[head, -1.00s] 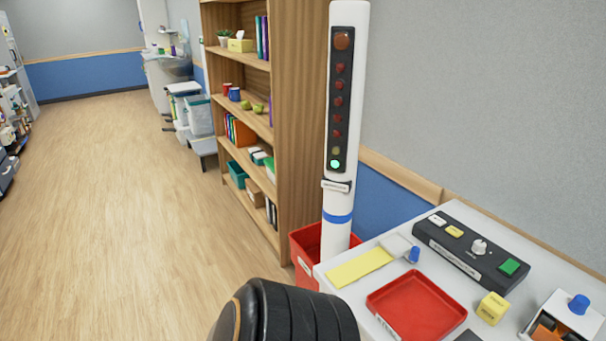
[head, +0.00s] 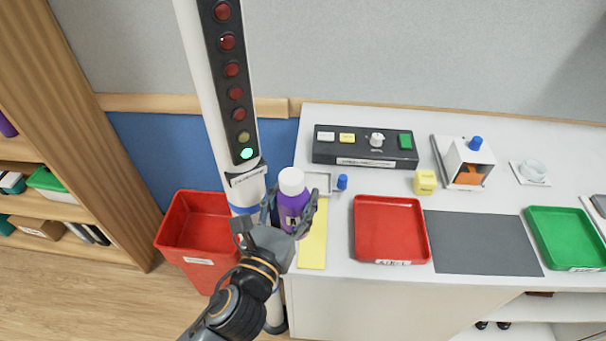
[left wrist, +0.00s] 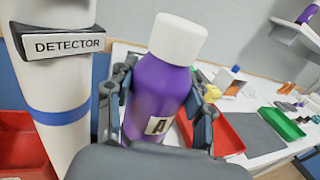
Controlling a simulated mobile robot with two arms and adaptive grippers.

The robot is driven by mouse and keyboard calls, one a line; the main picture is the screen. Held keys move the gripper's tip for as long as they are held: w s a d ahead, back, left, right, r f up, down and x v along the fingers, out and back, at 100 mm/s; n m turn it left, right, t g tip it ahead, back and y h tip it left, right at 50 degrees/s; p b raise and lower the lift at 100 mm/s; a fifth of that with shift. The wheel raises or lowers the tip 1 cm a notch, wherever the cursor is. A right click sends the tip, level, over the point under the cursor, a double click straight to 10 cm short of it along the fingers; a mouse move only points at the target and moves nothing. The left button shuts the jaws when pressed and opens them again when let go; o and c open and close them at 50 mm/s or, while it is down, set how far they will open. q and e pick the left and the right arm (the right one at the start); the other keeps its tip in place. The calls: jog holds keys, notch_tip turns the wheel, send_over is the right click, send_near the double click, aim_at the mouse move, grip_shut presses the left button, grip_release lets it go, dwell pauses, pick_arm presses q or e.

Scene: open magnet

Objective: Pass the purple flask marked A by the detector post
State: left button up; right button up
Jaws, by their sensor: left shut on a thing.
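The purple flask marked A (head: 292,208) has a white cap and is upright. My left gripper (head: 292,219) is shut on it; in the left wrist view the fingers clasp both sides of the flask (left wrist: 158,95). The white detector post (head: 218,110) stands just left of the flask, with a blue band and a column of lamps. Its green lamp is lit, and the red lamps look dark. In the left wrist view the post (left wrist: 60,85) carries a label reading DETECTOR, with a small gap to the flask. My right gripper is not in view.
A red bin (head: 190,257) stands on the floor beside the post. The white table (head: 335,275) holds a yellow strip (head: 312,245), red tray (head: 390,230), grey mat (head: 480,242), green tray (head: 567,240), black control box (head: 365,150) and yellow cube (head: 425,182).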

pick_arm(q)
jog(key=d+r+m+h+p, duration=0.1)
jog(key=d+m+h, duration=0.1)
jog(key=d, duration=0.3)
jog(key=w+b, duration=0.4)
jog(key=w, duration=1.3)
jog(key=shift+w+g, duration=0.15)
jog(key=shift+g, duration=0.15)
jog(key=shift+d, duration=0.1)
dwell(0.6)
dwell(1.0)
